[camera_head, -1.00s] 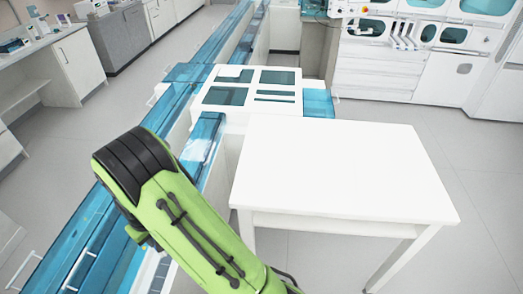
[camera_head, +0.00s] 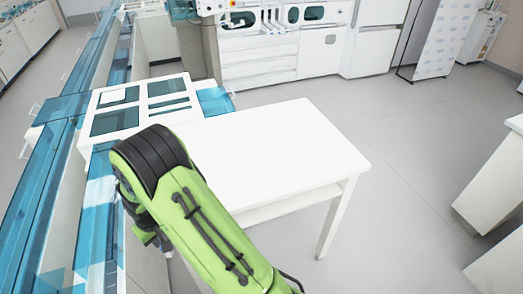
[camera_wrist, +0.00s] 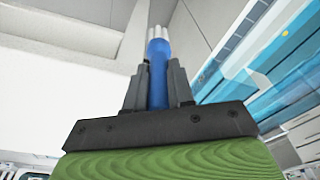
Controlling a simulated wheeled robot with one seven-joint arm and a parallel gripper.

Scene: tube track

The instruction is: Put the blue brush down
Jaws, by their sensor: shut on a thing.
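The blue brush (camera_wrist: 158,77) shows in the wrist view, with its blue handle between the two dark fingers of my gripper (camera_wrist: 157,88). White bristle-like tips show at its far end. My gripper is shut on it. In the head view my green arm covers the lower middle, and neither the gripper fingers nor the brush can be made out there. The white table (camera_head: 270,150) stands beside the arm, and its top is bare where it shows.
A blue-and-white tube track (camera_head: 60,190) runs along the left. A white panel with windows (camera_head: 140,105) adjoins the table's back left. White cabinets (camera_head: 290,50) stand behind. Another white counter (camera_head: 490,180) is at the right, with open floor between it and the table.

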